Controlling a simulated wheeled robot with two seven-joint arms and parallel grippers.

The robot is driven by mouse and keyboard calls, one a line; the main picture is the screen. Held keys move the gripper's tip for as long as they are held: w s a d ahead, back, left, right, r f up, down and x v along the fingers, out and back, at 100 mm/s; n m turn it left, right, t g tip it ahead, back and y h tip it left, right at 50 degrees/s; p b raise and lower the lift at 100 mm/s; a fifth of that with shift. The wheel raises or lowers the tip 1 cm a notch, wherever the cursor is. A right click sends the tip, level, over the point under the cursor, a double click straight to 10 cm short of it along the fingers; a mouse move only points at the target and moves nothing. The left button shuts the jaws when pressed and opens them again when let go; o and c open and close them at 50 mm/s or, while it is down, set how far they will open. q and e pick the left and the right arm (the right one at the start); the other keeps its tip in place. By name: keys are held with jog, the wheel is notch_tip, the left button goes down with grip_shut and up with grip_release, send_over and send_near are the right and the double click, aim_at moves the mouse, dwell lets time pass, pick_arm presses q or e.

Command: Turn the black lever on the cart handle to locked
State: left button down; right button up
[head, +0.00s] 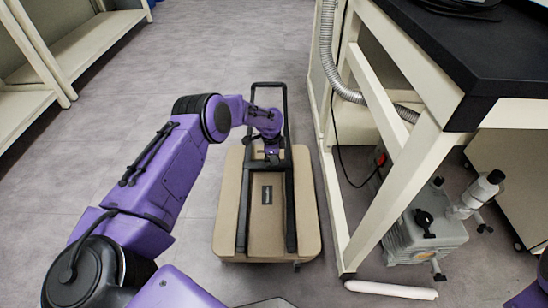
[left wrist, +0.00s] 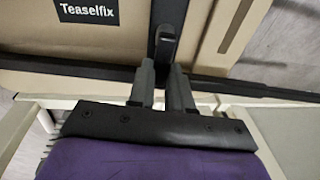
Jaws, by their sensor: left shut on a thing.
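The cart (head: 230,215) has a beige deck and a black tubular handle (head: 290,205), whose rails run over the deck in the head view. The handle's black bar (left wrist: 240,88) crosses the left wrist view. The black lever (left wrist: 166,38) stands out from this bar, its rounded end towards the top of the picture. My left gripper (head: 271,152) is at the handle, between its two side rails. In the left wrist view its grey fingertips (left wrist: 163,68) are on either side of the lever's base, closed on it. The fingers partly hide the lever's lower part. My right gripper is out of view.
A bench with a pale frame (head: 405,175) and black top (head: 480,50) stands close on the cart's right. A grey pump (head: 425,235) sits under it. Pale shelving (head: 75,50) is at the far left. Floor left of the cart is clear.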

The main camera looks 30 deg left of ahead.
pick_arm(q)
jog(key=shift+n, duration=0.3)
dwell(0.4)
jog(key=c, duration=1)
grip_release()
jog(key=shift+c, duration=0.2)
notch_tip(320, 180, up, 10)
jog(key=s+p, duration=0.1)
jog(key=p, duration=0.4)
jog(key=shift+s+a+r, duration=0.2)
jog(key=shift+s, duration=0.05)
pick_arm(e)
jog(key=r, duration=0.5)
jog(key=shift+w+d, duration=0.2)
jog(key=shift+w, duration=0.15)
